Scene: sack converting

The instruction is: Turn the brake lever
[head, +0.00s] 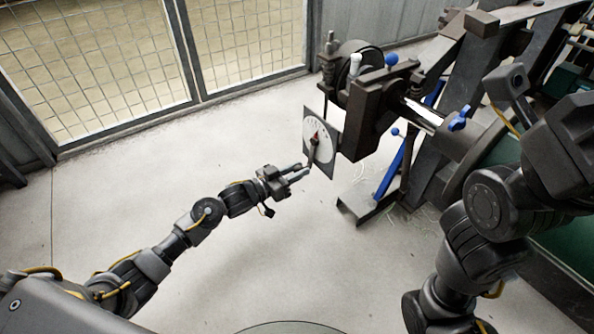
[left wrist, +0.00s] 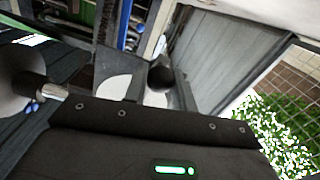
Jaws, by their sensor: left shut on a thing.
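The brake lever (head: 313,152) is a short dark lever with a red part near its pivot. It stands in front of a round white dial on a square grey plate (head: 324,165) at the machine's near left end. My left gripper (head: 302,172) reaches it from the lower left and is shut on the lever's lower end. In the left wrist view a dark round knob (left wrist: 160,77) shows at the jaws, with the white dial (left wrist: 115,88) partly visible behind. The fingers hide part of the lever. My right arm shows at the right, but its gripper is not seen.
The dark machine frame (head: 372,115) carries blue-knobbed handles (head: 391,60) and a blue bar (head: 392,165) close to the dial. A mesh fence (head: 90,60) stands behind. The pale floor (head: 130,190) left of the machine is clear.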

